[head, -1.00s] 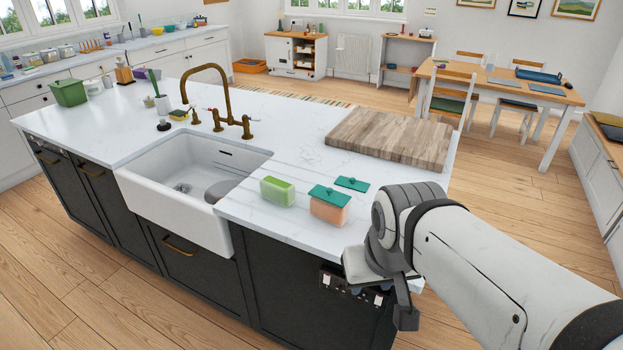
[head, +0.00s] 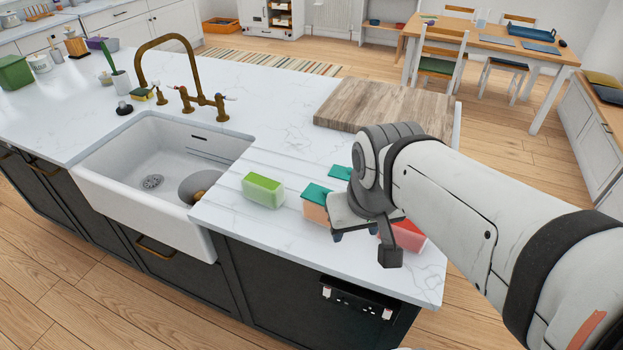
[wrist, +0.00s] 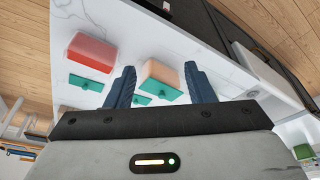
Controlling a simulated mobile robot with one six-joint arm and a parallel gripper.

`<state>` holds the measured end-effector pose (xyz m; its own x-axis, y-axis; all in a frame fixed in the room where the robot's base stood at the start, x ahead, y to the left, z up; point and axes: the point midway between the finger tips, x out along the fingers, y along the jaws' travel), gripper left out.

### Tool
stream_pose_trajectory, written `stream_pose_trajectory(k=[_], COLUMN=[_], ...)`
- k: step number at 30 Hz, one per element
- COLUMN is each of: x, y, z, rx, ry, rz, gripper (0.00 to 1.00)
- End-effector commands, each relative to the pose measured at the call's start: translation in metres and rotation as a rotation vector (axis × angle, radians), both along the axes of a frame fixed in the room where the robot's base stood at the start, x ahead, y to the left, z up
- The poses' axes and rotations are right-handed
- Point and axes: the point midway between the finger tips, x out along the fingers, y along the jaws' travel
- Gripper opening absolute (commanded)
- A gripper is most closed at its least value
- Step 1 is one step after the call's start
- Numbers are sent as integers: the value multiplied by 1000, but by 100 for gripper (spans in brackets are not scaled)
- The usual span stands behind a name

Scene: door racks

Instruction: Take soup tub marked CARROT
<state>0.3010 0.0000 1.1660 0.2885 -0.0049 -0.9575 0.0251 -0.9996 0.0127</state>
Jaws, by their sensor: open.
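A peach tub with a teal lid (head: 315,204) stands on the white counter, partly hidden by my wrist in the head view. In the wrist view the peach tub (wrist: 161,74) appears between the fingertips of my gripper (wrist: 160,70), which is open and empty. A red tub (head: 409,236) stands to its right, partly behind my arm. The red tub also shows at left in the wrist view (wrist: 91,51). A light green tub (head: 263,190) stands left of the peach one. I cannot read a CARROT mark on any tub.
A teal lid-like piece (head: 340,172) is just behind the peach tub. A white sink (head: 150,165) holding a grey round item lies to the left. A wooden board (head: 385,108) is on the counter behind. Bare counter (head: 260,230) lies in front of the tubs.

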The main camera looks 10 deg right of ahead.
Motion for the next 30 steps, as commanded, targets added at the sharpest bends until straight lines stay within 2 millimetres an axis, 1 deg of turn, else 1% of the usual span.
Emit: stream_pose_trajectory(k=[1,2,3,5,11,12,15,18,21,25,27,30], x=[6,12,20,36,105,119,154,186,210,231,237,240], y=[0,0,-6,-8,-6,-6,-3,-1,2,4,5,4], z=[-2,-2,-3,-5,-22,-27,-44,-63,-81,-98,-103,-110], rx=[-8,-16,-29,-52,-141,-156,-191,-218,-236,-249,-253,-255], ry=[16,26,45,81,234,263,342,414,474,527,542,555], rz=[19,37,61,114,347,395,513,621,708,784,808,826], gripper=[53,55,58,63,80,80,80,80,80,80,80,80])
